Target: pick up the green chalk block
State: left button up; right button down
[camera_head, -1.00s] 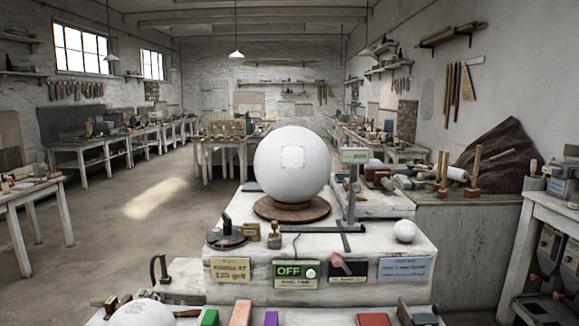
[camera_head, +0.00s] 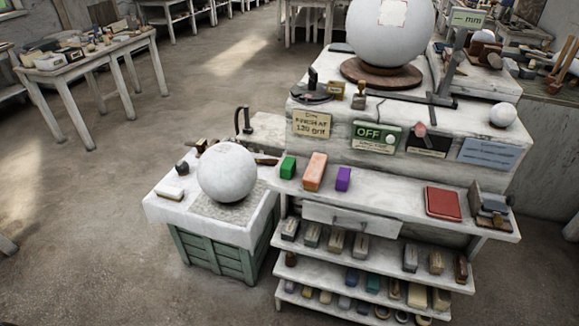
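The green chalk block (camera_head: 288,167) stands on the white front shelf (camera_head: 385,191) of the workbench, near its left end. An orange block (camera_head: 315,171) stands just to its right, and a smaller purple block (camera_head: 343,179) is right of that. The green block looks upright and free, with nothing on top of it. Neither of my grippers shows in the head view.
A white plaster sphere (camera_head: 226,172) sits on a green crate stand (camera_head: 217,258) left of the blocks. A red pad (camera_head: 443,203) and a metal vise-like tool (camera_head: 491,207) are on the shelf's right. Lower shelves hold several small blocks. The shelf between purple block and red pad is clear.

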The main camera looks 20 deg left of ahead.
aim_at(288, 165)
jog(key=i+j, duration=0.25)
jog(key=i, duration=0.15)
jog(key=i+j+u, duration=0.15)
jog(key=i+j, duration=0.15)
jog(key=i, duration=0.1)
